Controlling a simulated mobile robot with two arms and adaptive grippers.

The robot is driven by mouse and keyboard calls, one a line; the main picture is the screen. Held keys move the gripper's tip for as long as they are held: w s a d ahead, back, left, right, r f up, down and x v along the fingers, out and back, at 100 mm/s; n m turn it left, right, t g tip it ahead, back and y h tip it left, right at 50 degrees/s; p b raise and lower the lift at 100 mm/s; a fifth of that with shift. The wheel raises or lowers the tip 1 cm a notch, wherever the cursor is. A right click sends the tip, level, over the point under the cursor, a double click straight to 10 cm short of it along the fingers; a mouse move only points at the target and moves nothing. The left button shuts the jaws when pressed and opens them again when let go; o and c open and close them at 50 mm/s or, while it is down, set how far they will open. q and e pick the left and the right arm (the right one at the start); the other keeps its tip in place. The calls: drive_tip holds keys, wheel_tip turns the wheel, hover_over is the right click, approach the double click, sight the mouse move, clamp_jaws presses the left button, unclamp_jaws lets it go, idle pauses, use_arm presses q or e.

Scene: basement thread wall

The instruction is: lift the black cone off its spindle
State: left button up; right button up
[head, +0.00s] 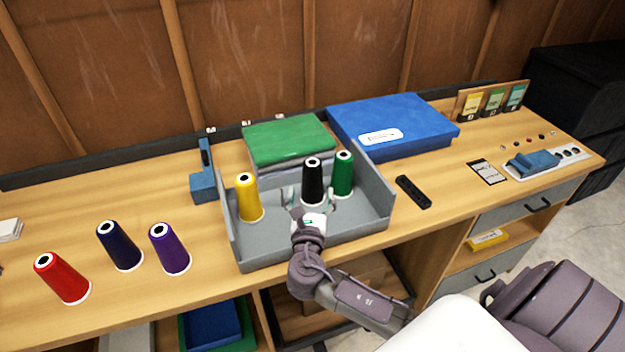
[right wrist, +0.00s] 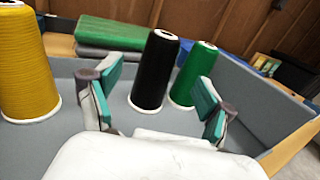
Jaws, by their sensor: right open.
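The black cone (head: 312,180) stands upright in the grey tray (head: 285,251), between a yellow cone (head: 248,198) and a green cone (head: 343,174). My right gripper (head: 312,203) is at the near side of the black cone. In the right wrist view its two teal-padded fingers (right wrist: 155,105) are spread apart, with the black cone (right wrist: 155,72) beyond and between them, not gripped. The green cone (right wrist: 193,75) is just right of the black one, behind the right finger. The spindle under the black cone is hidden. My left gripper is not in view.
Red (head: 62,279), navy (head: 119,246) and purple (head: 169,249) cones stand on the bench left of the tray. The tray walls rise around the cones. A green stack (head: 288,139) and a blue box (head: 392,124) lie behind. A black remote-like object (head: 413,192) lies to the right.

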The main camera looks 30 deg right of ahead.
sight(312, 178)
drive_tip(key=x, duration=0.2)
drive_tip(key=shift+w+d, duration=0.25)
drive_tip(key=shift+w, duration=0.05)
drive_tip(key=shift+w+d+f, duration=0.1)
drive_tip(key=shift+w+d, duration=0.1)
drive_tip(key=shift+w, duration=0.1)
drive_tip(key=shift+w+d, duration=0.15)
drive_tip(key=shift+w, duration=0.05)
drive_tip(key=x, duration=0.4)
drive_tip(key=shift+w+d+p, duration=0.1)
drive_tip(key=shift+d+p, duration=0.05)
drive_tip(key=shift+p, duration=0.15)
drive_tip(key=shift+w+d+f, duration=0.1)
drive_tip(key=shift+w+d, duration=0.05)
drive_tip(key=shift+w, duration=0.05)
drive_tip(key=shift+c, duration=0.8)
drive_tip(key=c, duration=1.2)
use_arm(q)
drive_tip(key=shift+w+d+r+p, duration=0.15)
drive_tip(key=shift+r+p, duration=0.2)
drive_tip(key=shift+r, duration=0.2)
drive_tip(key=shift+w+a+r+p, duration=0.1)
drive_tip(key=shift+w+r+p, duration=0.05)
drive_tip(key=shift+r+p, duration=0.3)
use_arm(e)
wheel_tip(312, 178, up, 10)
